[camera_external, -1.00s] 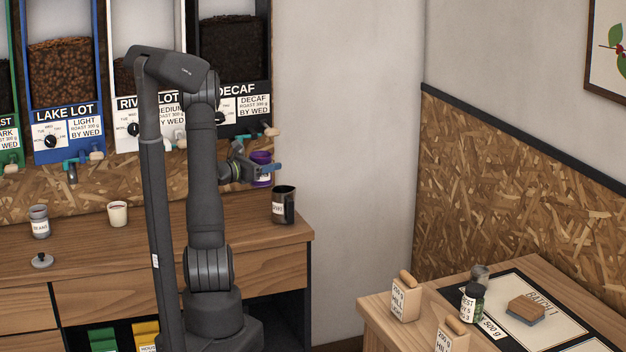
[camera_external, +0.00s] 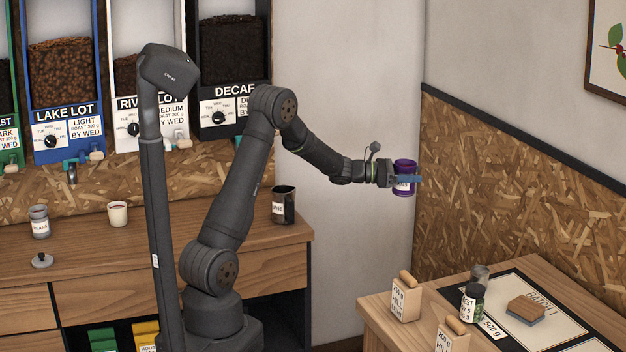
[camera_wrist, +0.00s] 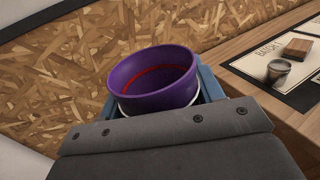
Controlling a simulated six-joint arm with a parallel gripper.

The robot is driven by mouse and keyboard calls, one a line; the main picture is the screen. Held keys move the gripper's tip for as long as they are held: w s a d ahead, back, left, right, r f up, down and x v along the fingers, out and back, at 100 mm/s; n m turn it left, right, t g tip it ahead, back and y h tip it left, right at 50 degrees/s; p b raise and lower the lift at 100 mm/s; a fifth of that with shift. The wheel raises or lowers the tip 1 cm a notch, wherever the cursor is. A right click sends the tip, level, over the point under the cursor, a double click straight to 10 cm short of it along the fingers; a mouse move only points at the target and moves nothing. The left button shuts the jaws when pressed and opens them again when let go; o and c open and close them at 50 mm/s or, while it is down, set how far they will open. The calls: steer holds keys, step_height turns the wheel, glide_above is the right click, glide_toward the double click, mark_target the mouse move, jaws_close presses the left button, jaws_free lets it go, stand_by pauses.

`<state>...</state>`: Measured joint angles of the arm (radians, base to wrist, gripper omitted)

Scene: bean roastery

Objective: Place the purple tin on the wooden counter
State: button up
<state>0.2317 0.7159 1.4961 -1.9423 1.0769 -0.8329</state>
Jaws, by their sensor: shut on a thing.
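The purple tin (camera_external: 405,170) is held in my gripper (camera_external: 408,180), which is shut on it in mid-air, above and left of the right-hand wooden counter (camera_external: 376,308). The tin is upright or nearly so, with a white label partly hidden by the blue fingers. In the wrist view the open-topped tin (camera_wrist: 150,78) sits between the blue fingers, a red ring showing inside it. The counter (camera_wrist: 238,46) lies to its right there. Another wooden counter (camera_external: 110,262) with drawers stands at the left, behind my arm.
On the right counter are two labelled blocks with wooden tops (camera_external: 405,298), a dark labelled jar (camera_external: 472,303), a grey cup (camera_external: 480,273), a brush-like block (camera_external: 527,309) and a black-bordered mat. The left counter bears a black mug (camera_external: 284,205), a white cup (camera_external: 118,214) and a grey tin (camera_external: 39,221).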

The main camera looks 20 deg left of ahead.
steer(key=s+d+m+g+h, duration=0.1)
steer(key=s+d+m+g, duration=0.3)
steer(key=d, duration=0.9)
steer(key=s+d+g, duration=0.2)
steer(key=s+d, duration=0.5)
steer(key=d, duration=0.6)
steer(key=s+d+m+g, duration=0.2)
steer(key=s+d+g, duration=0.2)
steer(key=s+d, duration=1.15)
glide_above(527, 286)
steer(key=shift+f, duration=8.1)
steer(key=shift+f, duration=0.1)
steer(key=shift+f, duration=0.1)
steer(key=o, duration=1)
